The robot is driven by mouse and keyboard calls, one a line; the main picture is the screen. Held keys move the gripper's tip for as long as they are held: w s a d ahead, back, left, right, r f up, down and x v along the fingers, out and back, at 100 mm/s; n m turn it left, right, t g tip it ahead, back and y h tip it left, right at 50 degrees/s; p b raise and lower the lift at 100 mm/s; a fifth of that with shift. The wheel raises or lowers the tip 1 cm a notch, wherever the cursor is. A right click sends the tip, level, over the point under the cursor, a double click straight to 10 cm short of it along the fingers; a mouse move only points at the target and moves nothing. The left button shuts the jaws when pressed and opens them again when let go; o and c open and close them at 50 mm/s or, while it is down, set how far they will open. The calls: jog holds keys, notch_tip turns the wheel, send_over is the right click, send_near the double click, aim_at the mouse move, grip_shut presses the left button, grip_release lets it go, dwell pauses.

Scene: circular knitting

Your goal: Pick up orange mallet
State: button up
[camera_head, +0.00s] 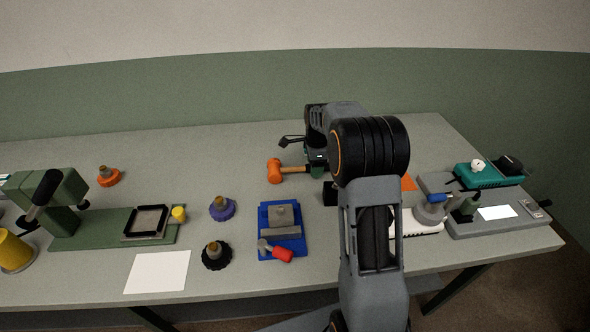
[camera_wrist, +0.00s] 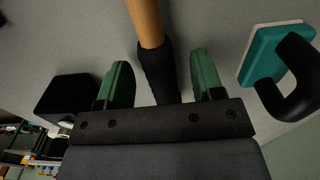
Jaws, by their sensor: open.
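The orange mallet (camera_head: 274,171) lies on the table near the centre, its head to the left and its wooden handle pointing right towards my gripper (camera_head: 317,163). My arm hides the handle's far end in the head view. In the wrist view, the mallet's tan handle (camera_wrist: 146,20) with its black grip end runs between the two green fingers of my gripper (camera_wrist: 160,74). The fingers stand apart, one on each side of the black grip, with a gap on both sides. The mallet head is out of the wrist view.
A black block (camera_wrist: 68,97) lies left of the fingers and a teal piece with a black handle (camera_wrist: 264,55) to the right. Orange (camera_head: 109,177) and purple (camera_head: 222,210) knobbed pieces stand left.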

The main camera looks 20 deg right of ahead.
grip_shut()
dwell(0.6)
jog(key=shift+r, duration=0.1)
jog(key=shift+r, duration=0.4)
notch_tip(320, 180, up, 2)
jog(key=shift+r, duration=0.1)
jog(key=s+a+r+b, duration=0.1)
jog(key=s+a+r, duration=0.6)
jog(key=s+r, duration=0.3)
jog(key=shift+s, duration=1.15)
